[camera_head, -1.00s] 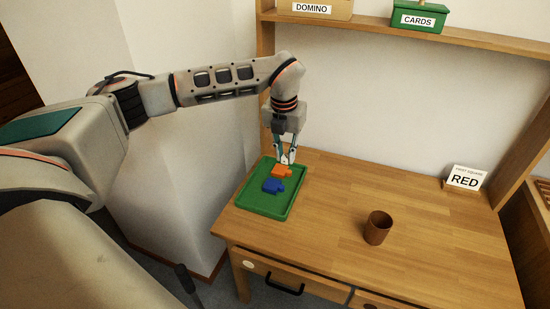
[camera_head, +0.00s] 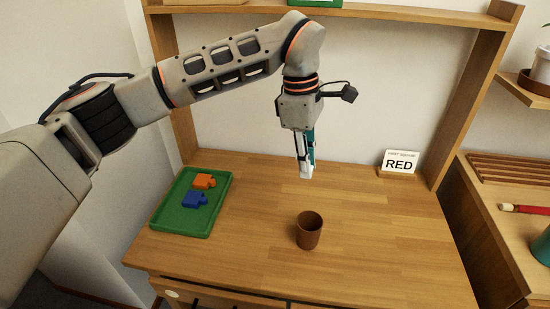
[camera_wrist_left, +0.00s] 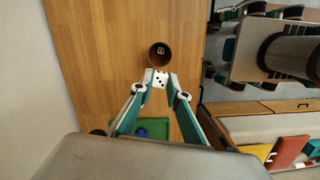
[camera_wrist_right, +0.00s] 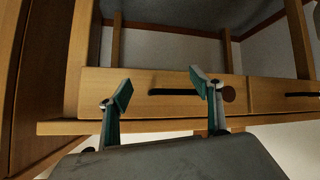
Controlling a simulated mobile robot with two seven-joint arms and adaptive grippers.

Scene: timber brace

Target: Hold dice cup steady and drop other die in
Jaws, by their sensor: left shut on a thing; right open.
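The brown dice cup (camera_head: 309,231) stands upright on the table. In the left wrist view the cup (camera_wrist_left: 151,56) has one die (camera_wrist_left: 161,49) inside it. My left gripper (camera_head: 306,174) is shut on a white die (camera_wrist_left: 160,79) with dark pips. It holds this die above the table, and in the head view it is above and behind the cup, not touching it. My right gripper (camera_wrist_right: 158,92) is open and empty in front of the desk's drawer fronts, below the table top; it is not in the head view.
A green tray (camera_head: 160,216) with an orange piece (camera_head: 204,181) and a blue piece (camera_head: 195,200) lies at the table's left. A RED sign (camera_head: 400,164) stands at the back right. A drawer handle (camera_wrist_right: 180,92) is near my right gripper. The table right of the cup is clear.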

